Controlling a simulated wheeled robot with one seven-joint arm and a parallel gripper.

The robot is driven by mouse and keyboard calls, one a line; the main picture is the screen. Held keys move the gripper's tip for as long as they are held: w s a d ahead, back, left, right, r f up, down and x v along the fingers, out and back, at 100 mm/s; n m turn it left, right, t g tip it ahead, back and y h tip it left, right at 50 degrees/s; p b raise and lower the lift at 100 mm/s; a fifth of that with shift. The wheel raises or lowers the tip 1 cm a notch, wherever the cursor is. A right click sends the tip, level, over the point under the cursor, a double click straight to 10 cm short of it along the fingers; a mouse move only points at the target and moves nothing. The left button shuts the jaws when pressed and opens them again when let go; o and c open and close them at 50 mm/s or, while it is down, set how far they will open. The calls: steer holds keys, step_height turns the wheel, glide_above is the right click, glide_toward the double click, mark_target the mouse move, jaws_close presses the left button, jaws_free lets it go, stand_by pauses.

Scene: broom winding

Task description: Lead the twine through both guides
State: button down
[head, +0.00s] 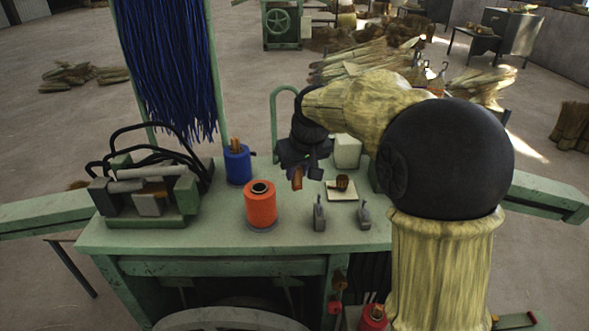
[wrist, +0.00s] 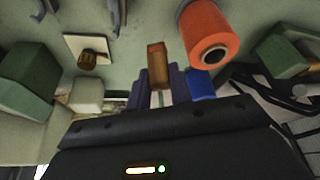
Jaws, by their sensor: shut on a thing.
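My gripper (head: 303,170) is shut on a small brown wooden block (head: 297,180) above the green table. The block also shows between the fingers in the wrist view (wrist: 157,62). An orange twine spool (head: 260,208) stands upright left of the gripper; it shows at upper right in the wrist view (wrist: 205,30). Two grey metal guides, the left one (head: 319,217) and the right one (head: 364,218), stand apart near the table's front edge. In the wrist view they are cut off at the top edge. I cannot make out a strand between spool, block and guides.
A pale pad (head: 335,194) with a brown piece (head: 342,183) lies right of the gripper, before a pale box (head: 347,151). A clamp-like machine (head: 150,190) fills the table's left. Blue strands (head: 165,65) hang behind.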

steer(key=s+d+b, duration=0.2)
steer(key=d, duration=1)
steer(key=shift+d, duration=0.35)
stand_by(0.4)
step_height(320, 180, down, 2)
steer(key=shift+f+b, duration=0.1)
steer(key=shift+b, duration=0.9)
steer(key=shift+d, duration=0.1)
stand_by(0.4)
